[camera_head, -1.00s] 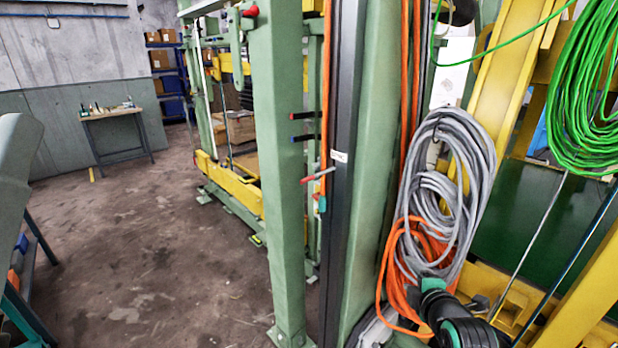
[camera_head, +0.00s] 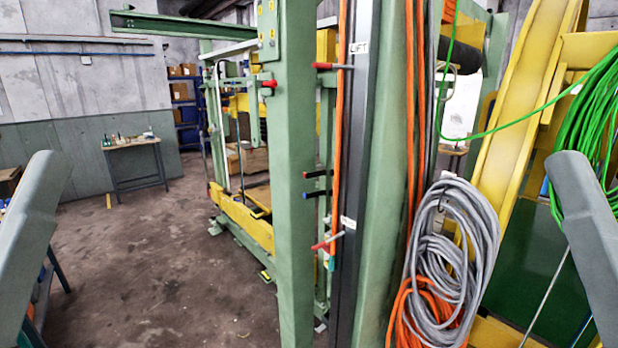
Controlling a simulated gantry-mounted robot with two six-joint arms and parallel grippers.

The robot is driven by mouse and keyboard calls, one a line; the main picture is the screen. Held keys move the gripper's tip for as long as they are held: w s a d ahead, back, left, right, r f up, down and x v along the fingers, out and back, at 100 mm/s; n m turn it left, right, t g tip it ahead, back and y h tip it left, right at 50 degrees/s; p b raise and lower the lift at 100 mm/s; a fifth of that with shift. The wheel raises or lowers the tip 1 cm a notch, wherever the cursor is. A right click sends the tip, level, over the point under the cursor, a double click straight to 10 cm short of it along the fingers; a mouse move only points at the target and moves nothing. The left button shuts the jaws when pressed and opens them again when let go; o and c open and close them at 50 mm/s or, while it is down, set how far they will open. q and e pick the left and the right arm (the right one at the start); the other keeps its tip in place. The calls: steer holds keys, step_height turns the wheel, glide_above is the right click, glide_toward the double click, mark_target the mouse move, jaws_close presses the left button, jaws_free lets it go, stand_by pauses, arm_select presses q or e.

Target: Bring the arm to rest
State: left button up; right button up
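Both of my arms show only as grey links in the head view. My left arm (camera_head: 32,235) rises along the left edge, and my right arm (camera_head: 588,235) stands along the right edge. Both links slant outward toward the bottom of the picture, roughly mirroring each other. Neither gripper is in view, so I cannot see whether either is open or holds anything.
A green steel frame with a front post (camera_head: 293,180) and yellow lower beam (camera_head: 240,215) fills the middle. Grey cable coils (camera_head: 450,245), orange cable (camera_head: 405,310) and a green cable coil (camera_head: 590,115) hang at right. Floor (camera_head: 160,270) at left is clear; a workbench (camera_head: 133,143) stands behind.

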step_height(320, 180, up, 30)
steer(key=p, duration=2.7)
step_height(320, 180, down, 61)
steer(key=b, duration=6.1)
